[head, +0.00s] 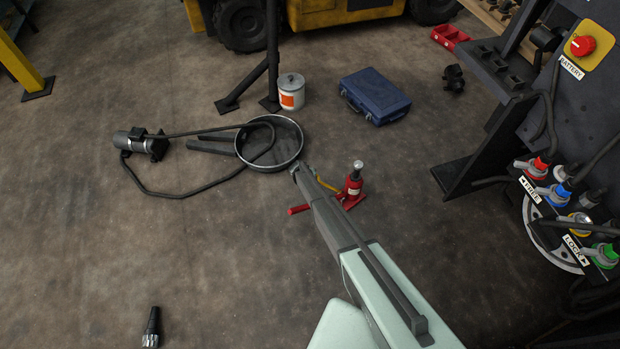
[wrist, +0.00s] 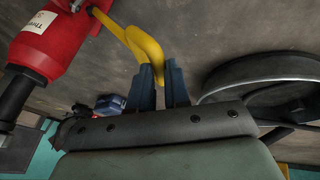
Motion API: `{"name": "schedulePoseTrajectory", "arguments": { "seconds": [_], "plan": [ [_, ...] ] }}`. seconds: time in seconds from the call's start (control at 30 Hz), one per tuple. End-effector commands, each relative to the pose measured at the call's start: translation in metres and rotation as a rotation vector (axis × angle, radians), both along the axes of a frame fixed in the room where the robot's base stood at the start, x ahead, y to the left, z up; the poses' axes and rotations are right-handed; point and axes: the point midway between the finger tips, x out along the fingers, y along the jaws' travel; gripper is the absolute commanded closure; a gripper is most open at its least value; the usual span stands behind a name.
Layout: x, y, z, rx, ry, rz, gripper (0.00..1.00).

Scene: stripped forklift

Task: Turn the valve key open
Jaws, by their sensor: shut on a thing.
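The valve key is a bent yellow bar (wrist: 135,36) in the wrist view, beside a red bottle jack (wrist: 60,38) with a white label. My gripper (wrist: 160,68) has its two blue-grey fingers shut around the key's bent outer end. In the head view the red jack (head: 353,187) stands on the floor. A thin yellow piece of the key (head: 326,185) shows left of it, close to the end of my arm. The fingers are mostly hidden there by my arm. The key's joint with the jack is not clear.
A round drain pan (head: 242,158) lies just left of my arm's end; a cable and a motor (head: 140,143) are further left. A white can (head: 291,98) and a blue case (head: 375,91) stand behind. A dark panel with valves (head: 566,190) is at right. The left foreground floor is mostly clear.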

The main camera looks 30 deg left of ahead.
Motion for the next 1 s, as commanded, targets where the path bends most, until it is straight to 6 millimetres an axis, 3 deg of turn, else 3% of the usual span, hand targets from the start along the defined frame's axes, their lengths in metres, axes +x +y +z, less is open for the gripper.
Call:
{"name": "schedulePoseTrajectory", "arguments": {
  "seconds": [0.57,1.0],
  "plan": [
    [0.0021,0.0002,0.0010,-0.020,0.044,0.038,1.00],
    [0.0099,0.0026,0.0023,-0.128,0.279,0.255,1.00]
  ]
}}
